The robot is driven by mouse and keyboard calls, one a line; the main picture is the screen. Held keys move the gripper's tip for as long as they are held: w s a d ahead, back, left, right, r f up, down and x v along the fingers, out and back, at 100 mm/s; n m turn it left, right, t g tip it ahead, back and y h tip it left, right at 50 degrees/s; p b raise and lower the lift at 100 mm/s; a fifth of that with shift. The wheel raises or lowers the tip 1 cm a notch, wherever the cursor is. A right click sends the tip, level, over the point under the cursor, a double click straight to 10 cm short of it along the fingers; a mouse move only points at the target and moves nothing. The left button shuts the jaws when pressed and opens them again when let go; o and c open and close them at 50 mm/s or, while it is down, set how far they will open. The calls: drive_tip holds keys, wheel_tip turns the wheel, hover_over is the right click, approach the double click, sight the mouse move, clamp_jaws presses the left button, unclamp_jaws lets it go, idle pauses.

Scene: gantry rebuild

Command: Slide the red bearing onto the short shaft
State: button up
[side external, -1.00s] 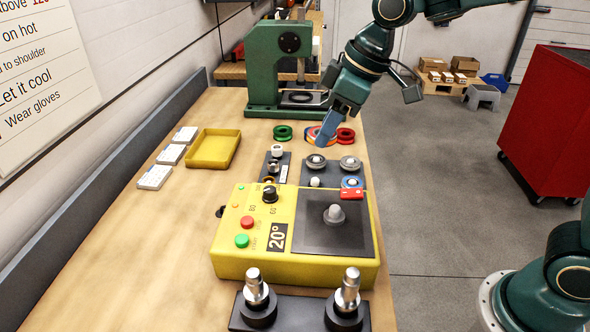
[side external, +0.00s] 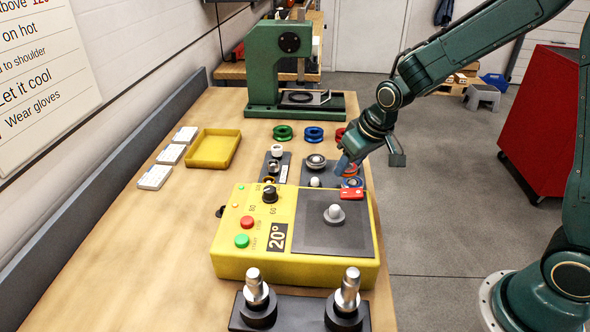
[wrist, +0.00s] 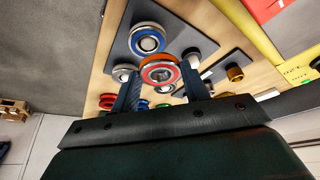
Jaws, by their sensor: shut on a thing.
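My gripper (side external: 346,168) is low over the far right part of the dark bearing plate (side external: 307,180). In the wrist view my gripper (wrist: 160,80) is shut on the red bearing (wrist: 159,84), a metal ring with a red-orange face, held between the two dark fingers. In the side view the bearing is mostly hidden by the fingers. Two upright metal shafts, left (side external: 254,287) and right (side external: 347,288), stand bare on a dark block at the front; I cannot tell surely which is the short one.
A blue-faced bearing (wrist: 147,39) sits on the plate. The yellow heater box (side external: 228,262) stands between plate and shafts, with a grey cone (side external: 334,213) and a red block (side external: 352,193) on top. Green (side external: 283,132) and blue (side external: 314,133) rings lie behind; a green press (side external: 262,75) stands farther back.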

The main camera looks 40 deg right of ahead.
drive_tip(key=shift+r, duration=0.1)
wheel_tip(320, 180, up, 16)
drive_tip(key=n+g+y, duration=0.4)
drive_tip(key=n, duration=1.4)
hover_over(255, 271)
drive_tip(key=f, duration=0.5)
drive_tip(key=shift+d, duration=0.4)
drive_tip(key=shift+f, duration=3.35)
drive_tip(key=o, duration=1.2)
